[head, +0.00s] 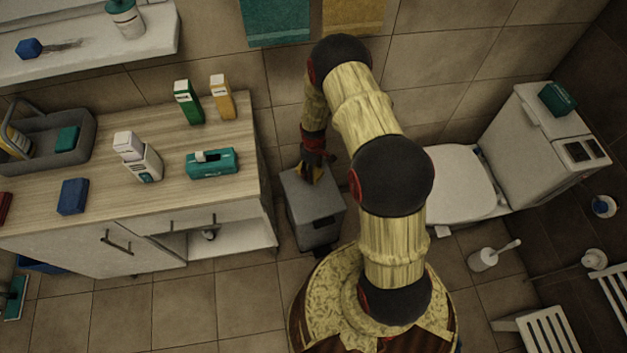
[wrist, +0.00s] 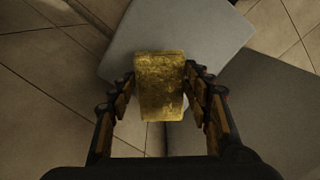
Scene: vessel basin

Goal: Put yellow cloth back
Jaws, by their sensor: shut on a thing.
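My gripper (wrist: 160,88) is shut on the yellow cloth (wrist: 160,75), a small block-like yellow piece held between the two fingers in the wrist view. In the head view my gripper (head: 314,168) is over the top of the grey bin (head: 316,208), beside the counter. The cloth is mostly hidden by the fingers there. In the wrist view the bin's grey top (wrist: 180,30) lies beyond the cloth; I cannot tell whether the cloth touches it.
The counter (head: 110,205) at left holds a grey caddy (head: 82,130), bottles, a blue block (head: 73,196) and a teal tissue box (head: 212,163). A teal towel (head: 275,20) and a yellow towel (head: 353,15) hang on the wall. A toilet (head: 458,185) stands right.

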